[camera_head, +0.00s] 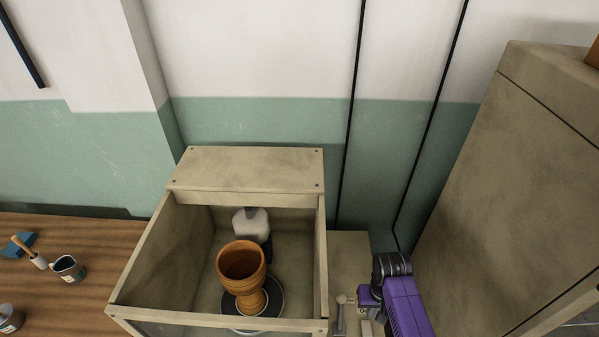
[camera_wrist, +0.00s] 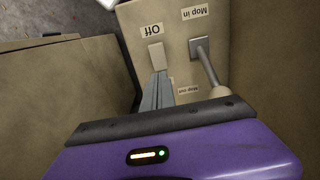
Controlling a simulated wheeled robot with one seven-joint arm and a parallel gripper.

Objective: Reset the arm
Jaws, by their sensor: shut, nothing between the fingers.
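My gripper shows in the wrist view (camera_wrist: 158,88) as a purple body with narrow grey fingers, shut with nothing between them. The fingertips are close to a pale switch (camera_wrist: 155,55) beneath an "Off" label; I cannot tell whether they touch it. In the head view my purple wrist is at the lower right, and the fingertips are hard to make out there.
Beside the switch is a lever (camera_wrist: 208,68) with "Mop in" and "Mop out" labels. Left of the control panel (camera_head: 349,250), an open-topped box (camera_head: 150,262) holds an orange-brown goblet (camera_head: 241,262) on a round dark plate. A tall beige cabinet (camera_head: 510,190) stands right.

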